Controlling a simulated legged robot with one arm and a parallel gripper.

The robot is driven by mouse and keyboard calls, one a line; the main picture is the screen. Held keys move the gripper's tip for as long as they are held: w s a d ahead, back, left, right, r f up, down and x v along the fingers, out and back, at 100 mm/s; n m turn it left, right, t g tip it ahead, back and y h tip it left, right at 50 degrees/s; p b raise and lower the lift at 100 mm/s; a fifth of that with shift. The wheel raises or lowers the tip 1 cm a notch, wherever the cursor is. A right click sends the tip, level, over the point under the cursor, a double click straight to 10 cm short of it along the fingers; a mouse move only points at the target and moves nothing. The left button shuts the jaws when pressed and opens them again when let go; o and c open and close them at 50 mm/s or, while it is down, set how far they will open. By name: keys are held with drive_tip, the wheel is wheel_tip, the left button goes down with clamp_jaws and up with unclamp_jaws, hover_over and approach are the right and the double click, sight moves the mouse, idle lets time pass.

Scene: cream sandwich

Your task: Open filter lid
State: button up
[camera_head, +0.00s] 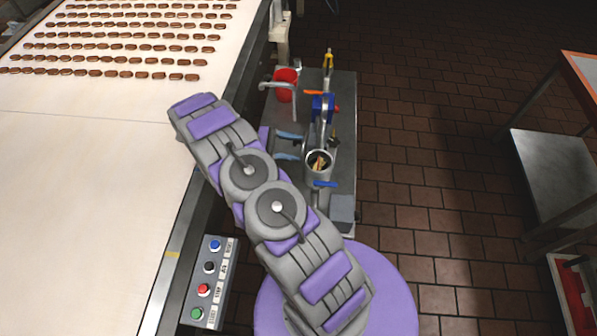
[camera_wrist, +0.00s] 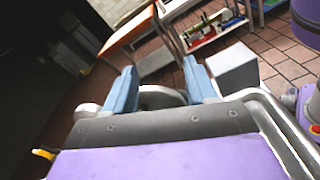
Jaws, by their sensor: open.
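A metal filter housing (camera_head: 318,174) stands on the narrow grey table, right of my arm. Its round top shows a dark inside with small coloured pieces, and a blue handle (camera_head: 325,184) sits at its front. I cannot make out a separate lid. My gripper (camera_head: 300,147) has two blue fingers spread apart, pointing right beside the housing's upper left side. In the wrist view my gripper (camera_wrist: 160,68) is open, with a grey curved metal part (camera_wrist: 162,97) low between its fingers. I cannot tell if they touch it.
A bent pipe and a red container (camera_head: 285,84) stand behind on the grey table (camera_head: 342,90). A blue fitting (camera_head: 322,107) is behind the housing. The conveyor (camera_head: 90,190) with rows of brown biscuits lies left, with a button panel (camera_head: 207,283). Tiled floor (camera_head: 430,180) is open to the right.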

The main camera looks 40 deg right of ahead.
drive_tip(key=s+a+r, duration=0.1)
drive_tip(key=s+a, duration=0.4)
drive_tip(key=s, duration=0.3)
drive_tip(key=shift+s+a, duration=0.2)
drive_tip(key=shift+a, duration=0.05)
